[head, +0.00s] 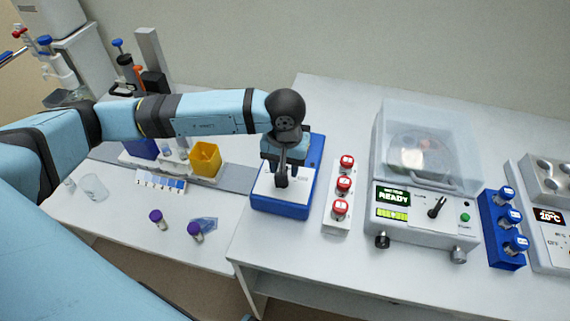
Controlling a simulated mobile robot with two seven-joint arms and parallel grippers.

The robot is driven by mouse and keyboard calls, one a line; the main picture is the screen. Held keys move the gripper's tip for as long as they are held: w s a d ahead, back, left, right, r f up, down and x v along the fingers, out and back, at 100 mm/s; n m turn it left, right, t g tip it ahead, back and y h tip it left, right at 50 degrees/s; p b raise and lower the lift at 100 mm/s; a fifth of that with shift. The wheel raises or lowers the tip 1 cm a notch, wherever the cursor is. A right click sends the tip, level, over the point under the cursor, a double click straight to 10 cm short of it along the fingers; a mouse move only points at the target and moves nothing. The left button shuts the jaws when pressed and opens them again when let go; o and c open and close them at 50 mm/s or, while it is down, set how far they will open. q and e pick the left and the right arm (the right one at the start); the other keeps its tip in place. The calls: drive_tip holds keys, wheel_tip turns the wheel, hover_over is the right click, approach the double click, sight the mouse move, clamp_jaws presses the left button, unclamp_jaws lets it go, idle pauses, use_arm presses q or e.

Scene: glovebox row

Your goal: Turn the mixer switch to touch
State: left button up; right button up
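A blue box with a pale top panel (297,191), which looks like the mixer, stands at the left end of the right-hand bench. My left gripper (282,181) comes in from the left and points down over this panel. Its dark fingers are at or just above the panel; I cannot tell if they touch it. The fingers and wrist cover the middle and back of the box, so the switch and its setting are hidden. I cannot make out whether the fingers are open or shut on something. My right gripper is not in view.
A rack of red-capped vials (336,218) stands close to the right of the box. Beyond it is a lidded machine (415,227) reading READY, then a blue rack (501,240). Purple-capped tubes (157,217) and a yellow container (205,160) are on the left bench.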

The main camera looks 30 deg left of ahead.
use_arm(q)
wheel_tip(320, 180, up, 14)
drive_tip(key=b, duration=0.1)
idle(0.5)
drive_tip(key=shift+f, duration=0.15)
idle(0.6)
